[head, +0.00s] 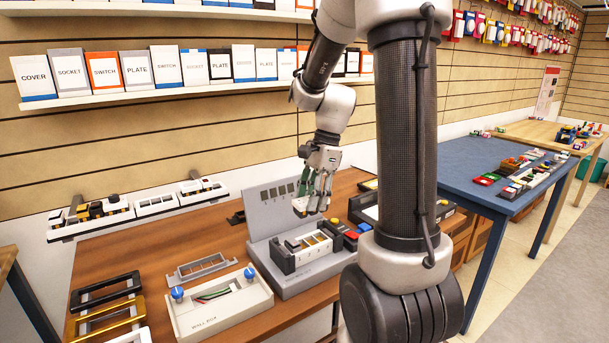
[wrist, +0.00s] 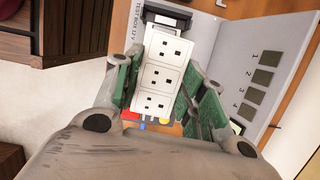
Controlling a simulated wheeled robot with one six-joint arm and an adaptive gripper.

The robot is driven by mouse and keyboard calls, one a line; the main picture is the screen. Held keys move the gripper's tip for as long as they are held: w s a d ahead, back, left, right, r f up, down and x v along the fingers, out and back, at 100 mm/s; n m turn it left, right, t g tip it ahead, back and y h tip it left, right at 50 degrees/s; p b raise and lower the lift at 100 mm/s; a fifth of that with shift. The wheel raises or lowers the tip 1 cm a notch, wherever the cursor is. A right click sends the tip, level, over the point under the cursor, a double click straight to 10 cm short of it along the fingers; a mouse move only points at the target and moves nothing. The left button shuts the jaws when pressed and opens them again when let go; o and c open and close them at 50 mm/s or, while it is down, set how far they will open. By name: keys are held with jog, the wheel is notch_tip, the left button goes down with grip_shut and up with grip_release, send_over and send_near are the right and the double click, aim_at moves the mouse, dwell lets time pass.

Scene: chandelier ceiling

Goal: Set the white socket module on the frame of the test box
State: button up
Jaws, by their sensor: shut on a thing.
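The white socket module (wrist: 160,74), a strip with three socket faces, lies between the green-padded fingers of my gripper (wrist: 152,88) in the wrist view. My gripper (head: 316,200) is shut on it and hangs above the test box in the head view, where the module is mostly hidden by the fingers. The grey test box (head: 270,213) has an upright panel with small dark displays; its panel also shows in the wrist view (wrist: 238,72). A dark frame (head: 284,258) with pale modules sits on its base. In the wrist view the held module covers most of that frame.
A wall box (head: 218,308) with blue knobs and a grey empty frame (head: 201,267) lie left of the test box. Black and gold frames (head: 107,318) lie farther left. A shelf (head: 160,94) of boxes runs behind.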

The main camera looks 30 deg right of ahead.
jog(key=shift+d+f, duration=0.25)
jog(key=shift+d, duration=0.1)
jog(key=shift+w+f+n, duration=0.15)
jog(key=shift+f+n, duration=0.05)
jog(key=shift+n, duration=0.2)
jog(key=shift+a+f, duration=0.1)
jog(key=shift+f, duration=3.1)
jog(key=shift+f, duration=0.2)
jog(key=shift+f, duration=0.5)
jog(key=shift+f, duration=0.25)
jog(key=shift+f, duration=0.4)
jog(key=shift+f, duration=0.1)
